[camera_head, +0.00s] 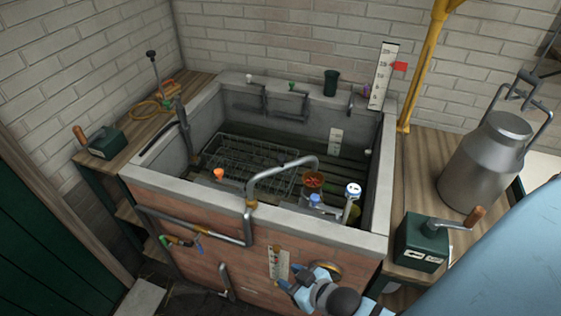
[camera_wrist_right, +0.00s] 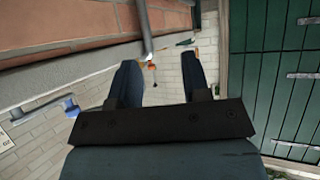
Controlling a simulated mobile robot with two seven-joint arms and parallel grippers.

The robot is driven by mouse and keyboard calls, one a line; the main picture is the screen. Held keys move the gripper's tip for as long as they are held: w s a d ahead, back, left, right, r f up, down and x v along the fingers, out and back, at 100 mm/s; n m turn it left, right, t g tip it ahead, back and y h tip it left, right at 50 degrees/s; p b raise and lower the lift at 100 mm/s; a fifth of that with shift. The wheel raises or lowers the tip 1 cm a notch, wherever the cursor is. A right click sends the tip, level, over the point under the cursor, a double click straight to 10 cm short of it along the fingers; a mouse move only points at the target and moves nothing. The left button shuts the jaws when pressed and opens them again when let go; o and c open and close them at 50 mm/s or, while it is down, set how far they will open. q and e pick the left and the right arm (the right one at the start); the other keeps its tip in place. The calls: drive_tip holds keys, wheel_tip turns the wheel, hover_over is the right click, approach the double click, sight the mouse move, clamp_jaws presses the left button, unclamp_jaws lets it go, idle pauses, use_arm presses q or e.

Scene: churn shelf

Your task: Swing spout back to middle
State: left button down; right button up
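A curved grey metal spout (camera_head: 285,168) rises from a brass collar (camera_head: 251,204) on the front rim of the trough (camera_head: 330,230). My right gripper (camera_head: 290,276) is low in front of the trough's brick face, below and apart from the spout. In the right wrist view its two dark fingers (camera_wrist_right: 160,85) are spread with nothing between their tips. A grey pipe (camera_wrist_right: 146,35) shows beyond them; I cannot tell which pipe it is. My left gripper is not in view.
A green crank box (camera_head: 422,242) and a milk churn (camera_head: 488,160) stand on the right bench. Another crank box (camera_head: 105,142) is on the left bench. A fixed pipe (camera_head: 195,227) runs along the trough's front. A wire rack (camera_head: 250,165) and several small items are in the basin.

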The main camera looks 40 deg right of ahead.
drive_tip(key=shift+o, duration=0.4)
drive_tip(key=w+d+r+t, duration=0.1)
drive_tip(key=w+d, duration=0.1)
drive_tip(key=d, duration=0.1)
drive_tip(key=w+d+r+t+b, duration=0.1)
drive_tip(key=w+d+r, duration=0.1)
drive_tip(key=d, duration=0.1)
drive_tip(key=w+d+r+t+b, duration=0.1)
drive_tip(key=w+d+r, duration=0.1)
drive_tip(key=d, duration=0.1)
drive_tip(key=shift+w+d+r, duration=0.1)
drive_tip(key=shift+d+r, duration=0.05)
drive_tip(key=shift+r, duration=0.1)
drive_tip(key=t+y+b, duration=0.1)
drive_tip(key=t+b, duration=0.1)
drive_tip(key=t, duration=0.1)
approach(285, 159)
drive_tip(key=shift+w+d, duration=0.15)
drive_tip(key=shift+w, duration=0.05)
drive_tip(key=p+x, duration=0.2)
drive_tip(key=x, duration=0.9)
drive_tip(key=shift+w, duration=0.15)
drive_tip(key=shift+w+a+f, duration=0.1)
drive_tip(key=shift+w+a, duration=0.25)
drive_tip(key=shift+w, duration=0.3)
drive_tip(key=shift+c, duration=0.5)
clamp_jaws()
